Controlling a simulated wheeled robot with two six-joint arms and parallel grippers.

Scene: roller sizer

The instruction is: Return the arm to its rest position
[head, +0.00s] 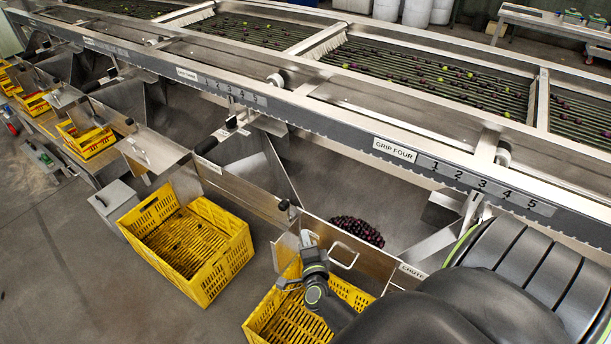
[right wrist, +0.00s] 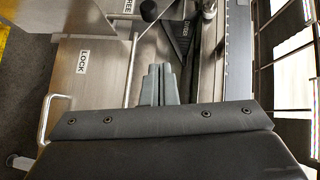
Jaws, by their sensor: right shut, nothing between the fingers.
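My right gripper (head: 305,239) is near the lower middle of the head view, over the front crate and beside the chute four gate. In the right wrist view its two grey fingers (right wrist: 158,72) are together with nothing between them. They are apart from the metal plate marked LOCK (right wrist: 84,63), which has a handle (right wrist: 46,120). My dark right arm crosses the lower right of the head view and hides part of the chute. My left gripper is not in view.
A yellow crate (head: 243,232) stands on the floor left of my gripper. Another crate (head: 257,322) is below it. Dark fruit (head: 357,231) lies in the chute behind. Open floor (head: 60,285) is at the lower left.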

